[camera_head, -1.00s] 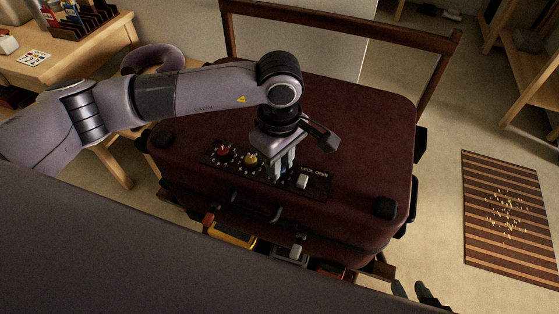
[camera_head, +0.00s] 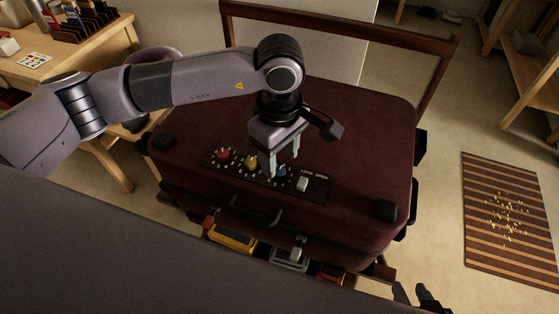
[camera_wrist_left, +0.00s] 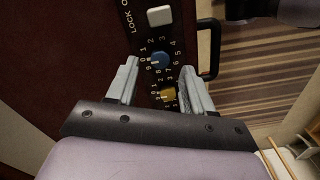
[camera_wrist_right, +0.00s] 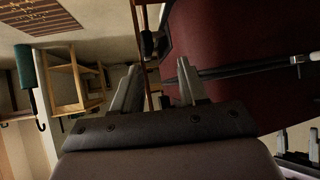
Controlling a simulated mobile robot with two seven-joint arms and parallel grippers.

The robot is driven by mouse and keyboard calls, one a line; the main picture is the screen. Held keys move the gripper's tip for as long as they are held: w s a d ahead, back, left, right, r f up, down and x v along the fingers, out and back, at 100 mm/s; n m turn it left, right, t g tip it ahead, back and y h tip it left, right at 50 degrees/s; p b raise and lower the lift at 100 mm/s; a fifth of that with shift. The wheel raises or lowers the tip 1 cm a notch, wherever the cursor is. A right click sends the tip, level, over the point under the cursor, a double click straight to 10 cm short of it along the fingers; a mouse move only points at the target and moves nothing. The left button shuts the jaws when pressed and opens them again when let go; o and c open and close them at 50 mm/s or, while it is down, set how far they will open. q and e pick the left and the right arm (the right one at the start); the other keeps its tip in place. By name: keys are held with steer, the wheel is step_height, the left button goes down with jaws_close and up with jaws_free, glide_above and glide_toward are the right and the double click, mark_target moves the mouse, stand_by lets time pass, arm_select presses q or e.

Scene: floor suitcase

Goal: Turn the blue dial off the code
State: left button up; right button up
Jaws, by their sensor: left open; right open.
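The blue dial (camera_head: 281,171) sits on the black lock panel (camera_head: 318,189) on top of the dark red suitcase (camera_head: 355,130). It also shows in the left wrist view (camera_wrist_left: 161,60), with numbers around it. My left gripper (camera_head: 283,164) is open and points down over the panel, one finger to each side of the blue dial's place. In the left wrist view its fingers (camera_wrist_left: 158,84) are apart, with the blue dial beyond and between them. My right gripper (camera_wrist_right: 160,75) is open and empty beside the suitcase; its fingertips show at the lower right of the head view (camera_head: 417,292).
A yellow dial (camera_head: 251,162) and a red dial (camera_head: 224,155) sit left of the blue one. A white slider (camera_head: 302,184) by the LOCK OPEN lettering is on its right. A wooden table (camera_head: 85,55) stands at left; a striped mat (camera_head: 508,215) lies at right.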

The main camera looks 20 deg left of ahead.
mark_target(280, 171)
arm_select(q)
step_height(280, 171, up, 4)
steer(key=shift+r, duration=0.2)
stand_by(0.5)
